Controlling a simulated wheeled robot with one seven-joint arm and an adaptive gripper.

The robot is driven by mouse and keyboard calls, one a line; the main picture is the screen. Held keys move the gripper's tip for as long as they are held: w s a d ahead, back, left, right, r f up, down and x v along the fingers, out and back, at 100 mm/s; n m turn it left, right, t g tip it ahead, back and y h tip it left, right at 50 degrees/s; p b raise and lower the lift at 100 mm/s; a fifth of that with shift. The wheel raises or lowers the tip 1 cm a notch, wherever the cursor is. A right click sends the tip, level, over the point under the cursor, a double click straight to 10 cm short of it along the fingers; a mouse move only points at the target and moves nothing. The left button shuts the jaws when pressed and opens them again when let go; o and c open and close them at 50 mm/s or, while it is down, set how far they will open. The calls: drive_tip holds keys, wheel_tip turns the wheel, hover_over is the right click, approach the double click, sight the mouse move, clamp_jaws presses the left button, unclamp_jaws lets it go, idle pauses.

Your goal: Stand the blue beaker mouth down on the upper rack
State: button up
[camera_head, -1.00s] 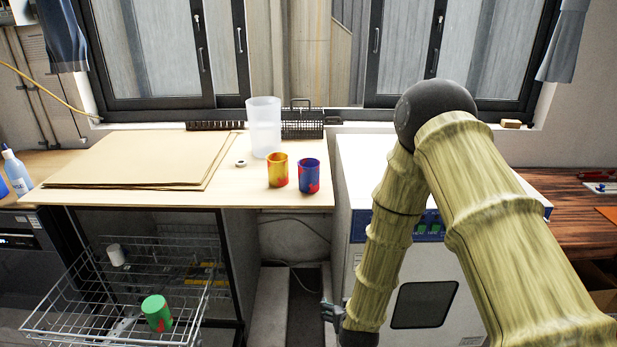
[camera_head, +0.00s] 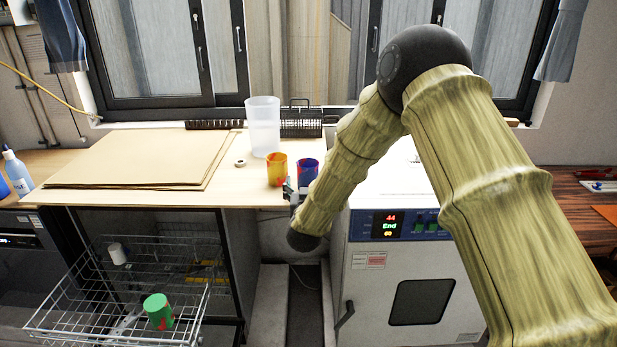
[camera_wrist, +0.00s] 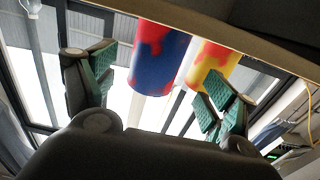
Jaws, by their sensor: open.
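The blue beaker (camera_head: 308,170), blue with red patches, stands on the wooden counter near its right front edge. In the wrist view the blue beaker (camera_wrist: 158,58) shows ahead, between the directions of the two fingers. My gripper (camera_head: 290,190) is at the counter's front edge, close to the beaker and partly hidden by my arm; in the wrist view my gripper (camera_wrist: 155,90) is open and empty. The upper rack (camera_head: 75,305) is a wire rack pulled out at lower left. On it are a green beaker (camera_head: 158,311) and a white beaker (camera_head: 117,253).
A yellow-red beaker (camera_head: 277,169) stands left of the blue one; it also shows in the wrist view (camera_wrist: 212,62). A tall translucent container (camera_head: 263,126) stands behind. Cardboard sheets (camera_head: 140,158) cover the counter's left. A white oven (camera_head: 400,270) stands at right.

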sight(308, 178)
drive_tip(key=w, duration=0.1)
drive_tip(key=w+p, duration=0.1)
drive_tip(key=w, duration=0.1)
drive_tip(key=w+p, duration=0.1)
drive_tip(key=w, duration=0.1)
drive_tip(key=shift+d+r, duration=0.25)
drive_tip(key=shift+d, duration=0.05)
drive_tip(key=shift+w+f, duration=0.1)
drive_tip(key=shift+w, duration=0.2)
drive_tip(key=c, duration=1)
